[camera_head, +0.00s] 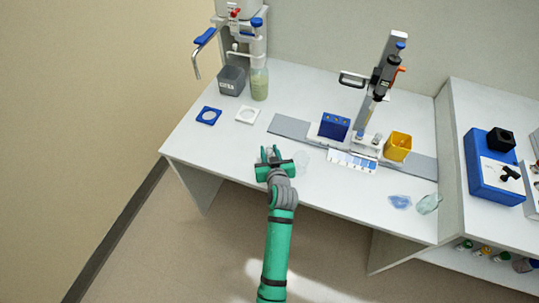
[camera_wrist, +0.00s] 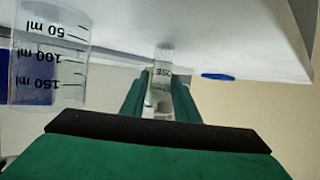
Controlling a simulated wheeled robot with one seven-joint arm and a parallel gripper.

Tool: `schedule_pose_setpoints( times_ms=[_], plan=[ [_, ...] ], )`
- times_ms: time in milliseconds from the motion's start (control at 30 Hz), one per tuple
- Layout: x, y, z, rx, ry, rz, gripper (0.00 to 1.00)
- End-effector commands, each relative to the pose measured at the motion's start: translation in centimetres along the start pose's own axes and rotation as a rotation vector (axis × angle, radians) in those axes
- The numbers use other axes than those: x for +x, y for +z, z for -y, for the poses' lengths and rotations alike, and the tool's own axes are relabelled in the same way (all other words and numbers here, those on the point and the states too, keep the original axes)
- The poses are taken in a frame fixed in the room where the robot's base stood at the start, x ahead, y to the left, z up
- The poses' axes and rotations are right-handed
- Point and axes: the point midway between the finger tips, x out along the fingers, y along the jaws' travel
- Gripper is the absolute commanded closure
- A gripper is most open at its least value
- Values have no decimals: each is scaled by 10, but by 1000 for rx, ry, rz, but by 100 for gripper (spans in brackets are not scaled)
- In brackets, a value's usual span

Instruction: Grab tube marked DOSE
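A clear tube (camera_wrist: 163,72) shows upside down in the wrist view, with dark letters that read as "OSE"; the first letter is hidden. It stands on the white bench and lines up with the gap between my gripper's two green fingers (camera_wrist: 161,84). I cannot tell how deep it sits between them or whether they touch it. In the head view my gripper (camera_head: 270,153) is low over the bench's front edge with its fingers apart. I cannot make out the tube there.
A clear graduated beaker (camera_head: 302,158) stands close to the right of my gripper; it also shows in the wrist view (camera_wrist: 50,60). Behind are a white square holder (camera_head: 247,115), a blue holder (camera_head: 208,116) and a blue rack (camera_head: 334,127).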

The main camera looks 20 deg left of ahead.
Motion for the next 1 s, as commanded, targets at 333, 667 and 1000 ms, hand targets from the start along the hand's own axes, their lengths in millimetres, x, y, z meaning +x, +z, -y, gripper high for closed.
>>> schedule_pose_setpoints(
  times_ms=[333,667,1000],
  plan=[
    [0,0,0,0,0,0,100],
    [-4,-10,0,-1,1,-2,100],
    [-53,-51,6,-2,2,-3,100]
  ],
)
